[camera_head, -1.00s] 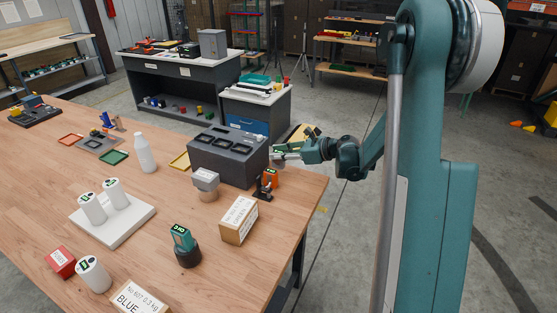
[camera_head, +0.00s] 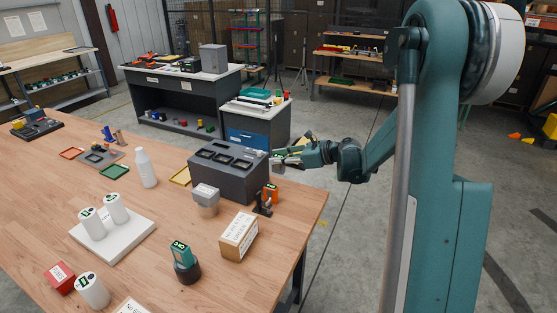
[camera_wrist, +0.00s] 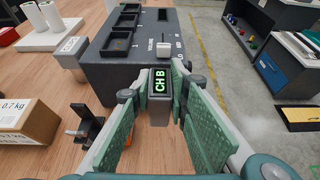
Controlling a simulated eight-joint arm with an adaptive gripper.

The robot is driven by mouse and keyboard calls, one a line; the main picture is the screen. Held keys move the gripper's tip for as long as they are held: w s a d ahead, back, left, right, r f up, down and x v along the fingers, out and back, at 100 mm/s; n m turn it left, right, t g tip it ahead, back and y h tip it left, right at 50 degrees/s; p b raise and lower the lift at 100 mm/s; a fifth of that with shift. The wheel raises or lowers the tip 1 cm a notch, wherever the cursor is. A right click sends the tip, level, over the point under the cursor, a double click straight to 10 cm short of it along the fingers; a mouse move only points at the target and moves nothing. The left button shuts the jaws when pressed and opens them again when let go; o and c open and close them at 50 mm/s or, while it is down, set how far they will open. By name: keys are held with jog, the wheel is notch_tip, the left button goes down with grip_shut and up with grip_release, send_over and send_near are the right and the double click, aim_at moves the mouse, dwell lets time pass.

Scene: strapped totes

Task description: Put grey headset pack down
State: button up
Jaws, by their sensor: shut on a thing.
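My gripper (camera_wrist: 157,112) is shut on a grey headset pack (camera_wrist: 158,101) with a dark face and green "CH B" letters. In the wrist view the pack is upright between the green pads, close to the near end of a dark grey box (camera_wrist: 95,70) with several pockets in its top. I cannot tell whether the pack touches the box. In the head view my gripper (camera_head: 279,161) is at the right end of the dark grey box (camera_head: 238,186), near the table's right edge. The held pack is hard to make out there.
An orange pack (camera_head: 271,190) in a black stand and a carton (camera_head: 239,237) are near the box. A grey-topped piece (camera_head: 206,192) stands before it. A green pack sits in a dark round base (camera_head: 187,272).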

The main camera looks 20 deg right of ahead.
jog(key=shift+r, duration=0.1)
dwell(0.3)
notch_tip(320, 180, up, 11)
jog(key=s+a+n+g+y, duration=0.2)
jog(key=s+a, duration=0.1)
jog(key=a, duration=1.9)
jog(key=s+a+n+g, duration=0.1)
jog(key=s+a, duration=0.2)
jog(key=a, duration=0.4)
jog(key=s+a+n+g+b, duration=0.1)
jog(key=s+a, duration=0.2)
jog(key=a, duration=0.4)
jog(key=s+a+n+g, duration=0.1)
jog(key=s+a, duration=0.2)
jog(key=a, duration=0.3)
notch_tip(320, 180, down, 11)
jog(key=shift+w+y, duration=0.3)
jog(key=shift+y, duration=0.1)
notch_tip(320, 180, down, 6)
jog(key=b, duration=0.2)
